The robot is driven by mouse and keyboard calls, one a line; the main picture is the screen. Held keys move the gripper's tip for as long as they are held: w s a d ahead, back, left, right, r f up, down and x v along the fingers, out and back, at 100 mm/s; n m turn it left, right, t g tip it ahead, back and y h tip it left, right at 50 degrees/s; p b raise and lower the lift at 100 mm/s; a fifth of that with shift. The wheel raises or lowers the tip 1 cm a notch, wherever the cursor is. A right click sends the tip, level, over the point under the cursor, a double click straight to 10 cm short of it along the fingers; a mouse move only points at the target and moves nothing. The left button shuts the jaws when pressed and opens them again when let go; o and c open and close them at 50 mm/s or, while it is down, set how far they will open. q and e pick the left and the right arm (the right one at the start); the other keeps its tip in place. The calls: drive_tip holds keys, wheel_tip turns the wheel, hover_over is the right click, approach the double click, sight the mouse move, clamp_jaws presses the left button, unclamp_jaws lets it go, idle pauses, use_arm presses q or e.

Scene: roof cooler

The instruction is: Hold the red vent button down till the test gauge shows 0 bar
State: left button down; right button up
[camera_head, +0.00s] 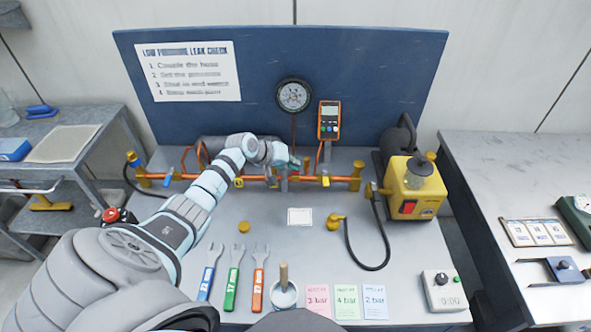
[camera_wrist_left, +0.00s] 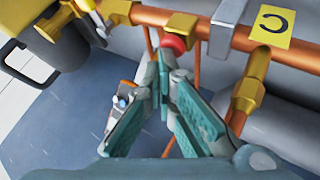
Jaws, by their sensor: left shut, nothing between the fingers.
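The red vent button (camera_wrist_left: 174,42) shows in the left wrist view, on a fitting beside the copper pipe, just past my left fingertips. My left gripper (camera_wrist_left: 168,62) is shut and empty, with its tips at the button; I cannot tell whether they press it. In the head view my left gripper (camera_head: 294,164) reaches over the middle of the pipe run and hides the button. The round dial gauge (camera_head: 294,95) hangs on the blue board behind; its reading is too small to make out. My right gripper is not in view.
An orange handheld meter (camera_head: 329,120) is beside the dial. The copper pipe (camera_head: 340,179) carries valves and yellow tags. A yellow pump (camera_head: 415,187) stands right, with a black hose (camera_head: 372,267). Several spanners (camera_head: 234,279) and coloured cards (camera_head: 346,301) lie in front.

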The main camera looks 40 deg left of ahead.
use_arm(q)
drive_tip(key=shift+w+r+p, duration=0.1)
drive_tip(key=shift+r+p, duration=0.75)
drive_tip(key=shift+p, duration=0.05)
drive_tip(key=shift+r, duration=0.1)
wheel_tip(320, 180, up, 5)
drive_tip(key=p, duration=0.5)
idle(2.8)
